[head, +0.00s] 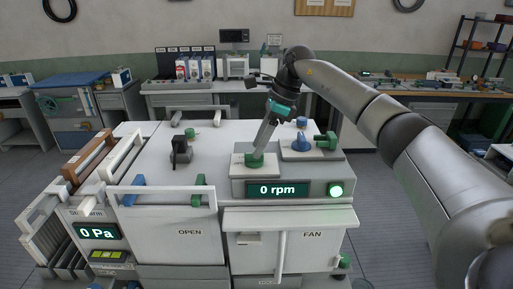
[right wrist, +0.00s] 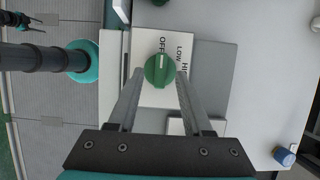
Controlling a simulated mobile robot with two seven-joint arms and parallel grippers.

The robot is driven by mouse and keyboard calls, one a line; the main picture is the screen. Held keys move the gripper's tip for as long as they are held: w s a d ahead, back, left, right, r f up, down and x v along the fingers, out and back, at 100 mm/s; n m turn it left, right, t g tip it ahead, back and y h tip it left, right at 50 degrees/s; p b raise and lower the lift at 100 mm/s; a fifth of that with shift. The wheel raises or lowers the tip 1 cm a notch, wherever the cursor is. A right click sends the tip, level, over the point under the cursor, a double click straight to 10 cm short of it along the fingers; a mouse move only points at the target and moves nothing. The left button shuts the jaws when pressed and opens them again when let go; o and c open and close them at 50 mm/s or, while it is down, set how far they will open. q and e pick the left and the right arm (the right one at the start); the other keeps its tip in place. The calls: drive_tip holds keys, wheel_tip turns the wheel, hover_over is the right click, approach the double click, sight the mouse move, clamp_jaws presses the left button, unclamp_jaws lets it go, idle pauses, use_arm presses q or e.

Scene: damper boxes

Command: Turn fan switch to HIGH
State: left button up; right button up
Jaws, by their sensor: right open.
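The fan switch is a round green knob (head: 254,159) on a white plate on top of the grey fan box. In the right wrist view the knob (right wrist: 160,71) has a white mark pointing at OFF; LOW and HIGH are printed to its right. The fan display (head: 278,190) reads 0 rpm. My right gripper (head: 259,150) reaches down to the knob from above. In the right wrist view its open fingers (right wrist: 161,78) lie on either side of the knob; I cannot tell whether they touch it.
A green light (head: 336,190) glows right of the display. A blue knob (head: 301,142) and a green fitting (head: 326,141) stand right of the switch. A black clamp-like part (head: 181,152) stands to the left. Handled panels (head: 166,219) line the left front.

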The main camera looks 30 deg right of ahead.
drive_tip(key=shift+x, duration=1.05)
clamp_jaws()
